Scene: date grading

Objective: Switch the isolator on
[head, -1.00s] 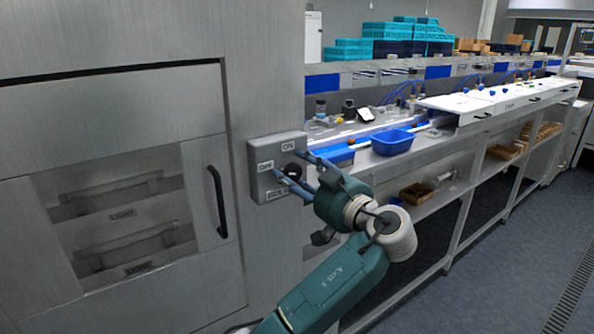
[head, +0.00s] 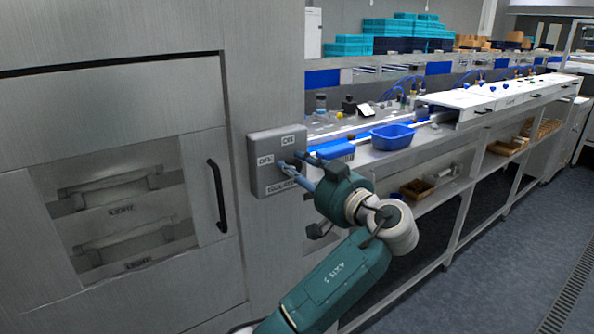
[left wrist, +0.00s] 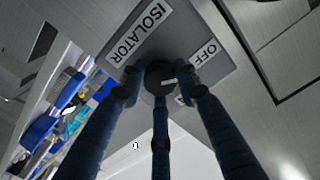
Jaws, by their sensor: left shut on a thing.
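The isolator is a grey box (head: 259,146) on the steel cabinet front, with ON, OFF and ISOLATOR labels. Its round black knob (left wrist: 157,77) shows in the left wrist view, with a white mark pointing roughly between the OFF label (left wrist: 203,54) and a label partly hidden by a finger. My left gripper (head: 294,161) is at the box front with its blue fingers shut around the knob; it also shows in the left wrist view (left wrist: 160,86). In the head view the fingers hide the knob. My right gripper is not in view.
A cabinet door with a black handle (head: 217,196) is left of the box. To the right runs a bench with a blue tub (head: 392,138) and a blue brush-like item (head: 335,149). Open shelves lie below it. The floor at the right is clear.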

